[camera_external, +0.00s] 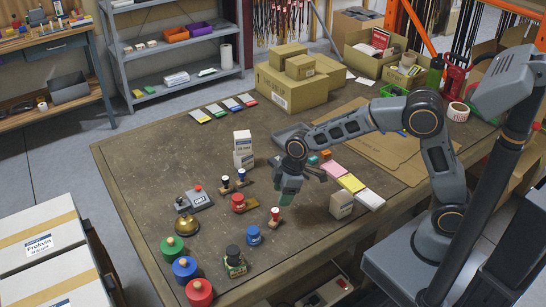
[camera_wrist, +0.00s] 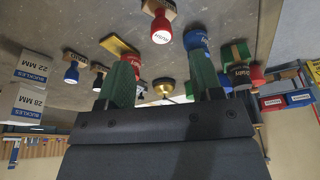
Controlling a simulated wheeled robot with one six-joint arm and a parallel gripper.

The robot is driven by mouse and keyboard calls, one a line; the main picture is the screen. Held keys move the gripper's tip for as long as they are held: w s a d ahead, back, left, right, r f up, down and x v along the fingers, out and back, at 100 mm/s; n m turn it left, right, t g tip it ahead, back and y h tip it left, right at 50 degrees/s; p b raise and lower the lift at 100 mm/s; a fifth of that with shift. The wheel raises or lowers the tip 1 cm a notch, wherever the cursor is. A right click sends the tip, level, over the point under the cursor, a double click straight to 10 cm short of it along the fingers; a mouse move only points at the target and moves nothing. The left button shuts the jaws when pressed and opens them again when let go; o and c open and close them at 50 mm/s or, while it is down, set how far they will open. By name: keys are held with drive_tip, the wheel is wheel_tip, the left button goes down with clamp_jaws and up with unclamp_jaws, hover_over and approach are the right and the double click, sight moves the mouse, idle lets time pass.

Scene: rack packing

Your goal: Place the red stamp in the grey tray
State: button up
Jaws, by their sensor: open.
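In the wrist view a red-handled stamp (camera_wrist: 160,27) marked RUSH on a wooden base shows at the top, and another red piece is partly behind the left finger. I cannot tell which of these matches the external one. A grey tray (camera_external: 284,135) lies on the table behind my wrist, partly hidden. My gripper is open, its two green fingers (camera_wrist: 162,82) apart with nothing held. It hangs low above the table, near the stamps.
Large green, blue and red round pieces line the front left edge. White boxes (camera_external: 243,150) and sticky-note pads (camera_external: 351,183) flank the gripper. The table's left middle is clear.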

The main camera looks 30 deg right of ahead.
sight(276, 210)
drive_tip(key=shift+p+x, duration=0.35)
drive_tip(key=shift+x, duration=3.75)
drive_tip(key=c, duration=1.1)
